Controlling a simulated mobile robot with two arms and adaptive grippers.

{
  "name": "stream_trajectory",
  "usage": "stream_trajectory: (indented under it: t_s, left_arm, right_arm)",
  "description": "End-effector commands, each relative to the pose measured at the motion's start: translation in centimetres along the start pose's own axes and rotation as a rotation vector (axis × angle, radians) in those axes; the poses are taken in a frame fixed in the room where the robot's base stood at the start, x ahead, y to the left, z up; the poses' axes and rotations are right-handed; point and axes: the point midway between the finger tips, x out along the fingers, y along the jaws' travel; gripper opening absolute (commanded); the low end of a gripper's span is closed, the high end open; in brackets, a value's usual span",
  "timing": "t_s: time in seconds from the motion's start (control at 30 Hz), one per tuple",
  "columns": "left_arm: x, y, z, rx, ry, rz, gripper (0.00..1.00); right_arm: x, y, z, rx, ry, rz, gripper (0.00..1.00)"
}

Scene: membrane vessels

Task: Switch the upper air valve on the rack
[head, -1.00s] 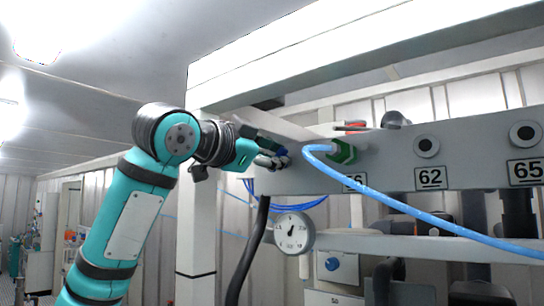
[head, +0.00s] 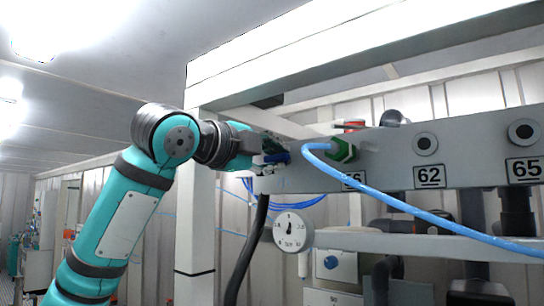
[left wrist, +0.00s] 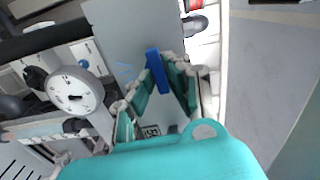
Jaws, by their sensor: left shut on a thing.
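My left gripper (head: 268,158) is at the left end of the grey rack panel (head: 390,160), with its fingers around a small blue valve handle (head: 281,158). In the left wrist view the blue handle (left wrist: 157,72) stands between the teal fingers, and the gripper (left wrist: 165,88) is shut on it. The valve body behind the handle is mostly hidden by the fingers. My right gripper is in neither view.
A green hexagonal fitting (head: 344,150) with a light blue hose (head: 400,205) sits just right of the gripper. A round dial gauge (head: 292,230) hangs below; a black hose (head: 246,250) runs beside it. A white post (head: 196,230) stands left.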

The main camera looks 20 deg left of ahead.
Motion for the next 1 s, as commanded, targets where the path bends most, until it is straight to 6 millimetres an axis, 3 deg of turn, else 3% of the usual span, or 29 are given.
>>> stream_trajectory:
  t_s: [0.67,0.7,0.83,1.0]
  left_arm:
    - [-0.03,-0.03,-0.01,0.066,0.000,-0.002,0.00]
    - [-0.02,-0.03,-0.01,0.066,0.000,-0.002,0.16]
    - [-0.02,-0.01,-0.01,0.065,0.000,-0.001,0.33]
    - [-0.01,0.01,-0.01,0.064,0.000,0.000,0.36]
  right_arm:
    - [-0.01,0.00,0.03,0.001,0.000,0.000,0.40]
    - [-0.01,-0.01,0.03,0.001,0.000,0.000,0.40]
    - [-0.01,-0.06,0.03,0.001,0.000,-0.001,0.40]
    - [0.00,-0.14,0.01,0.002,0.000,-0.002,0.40]
